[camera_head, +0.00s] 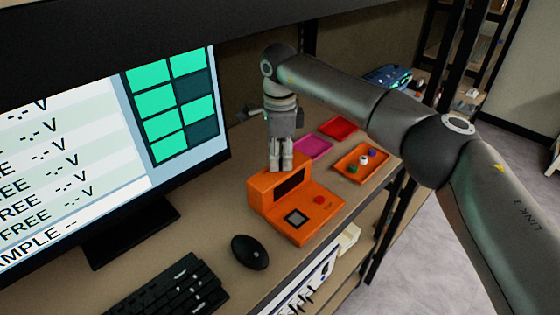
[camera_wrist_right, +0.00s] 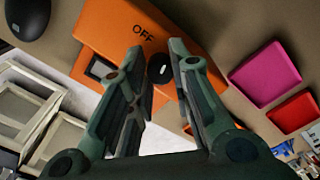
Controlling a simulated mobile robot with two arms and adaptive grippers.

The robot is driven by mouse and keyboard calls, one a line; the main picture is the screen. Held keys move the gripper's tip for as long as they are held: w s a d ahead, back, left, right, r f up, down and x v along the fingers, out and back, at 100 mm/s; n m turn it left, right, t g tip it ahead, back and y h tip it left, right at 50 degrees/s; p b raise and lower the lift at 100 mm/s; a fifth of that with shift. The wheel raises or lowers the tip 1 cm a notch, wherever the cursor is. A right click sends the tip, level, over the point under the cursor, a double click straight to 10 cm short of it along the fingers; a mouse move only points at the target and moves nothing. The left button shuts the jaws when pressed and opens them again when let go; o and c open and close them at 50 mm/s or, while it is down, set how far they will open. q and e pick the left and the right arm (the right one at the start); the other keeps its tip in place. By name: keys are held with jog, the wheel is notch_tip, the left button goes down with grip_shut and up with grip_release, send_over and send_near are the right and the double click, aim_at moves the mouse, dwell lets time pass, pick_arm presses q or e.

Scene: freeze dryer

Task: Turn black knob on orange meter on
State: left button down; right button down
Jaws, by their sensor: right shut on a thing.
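The orange meter (camera_head: 262,205) stands on the desk, with a dark display window, a red button (camera_head: 319,199) and a square dark panel. It also shows in the right wrist view (camera_wrist_right: 105,25), with the word "OFF" printed on top. My right gripper (camera_head: 281,166) points down onto the top of the meter. The knob has a light mark. The head view hides the knob behind the fingers. My left gripper is not in view.
A monitor (camera_head: 110,150), a keyboard (camera_head: 170,290) and a mouse (camera_head: 250,252) are left of and in front of the meter. A pink tray (camera_head: 312,148), a red tray (camera_head: 338,127) and an orange tray (camera_head: 346,168) holding small coloured pieces lie behind it.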

aim_at(280, 160)
jog(key=m+b, duration=0.2)
jog(key=m, duration=0.3)
jog(key=shift+m, duration=0.3)
jog(key=m, duration=0.3)
jog(key=shift+b, duration=0.35)
jog(key=shift+w+r+m, duration=0.1)
jog(key=shift+r+m, duration=0.05)
jog(key=shift+m, duration=1.15)
jog(key=c, duration=1.3)
grip_release()
notch_tip(280, 160, up, 12)
jog(key=shift+f, duration=0.1)
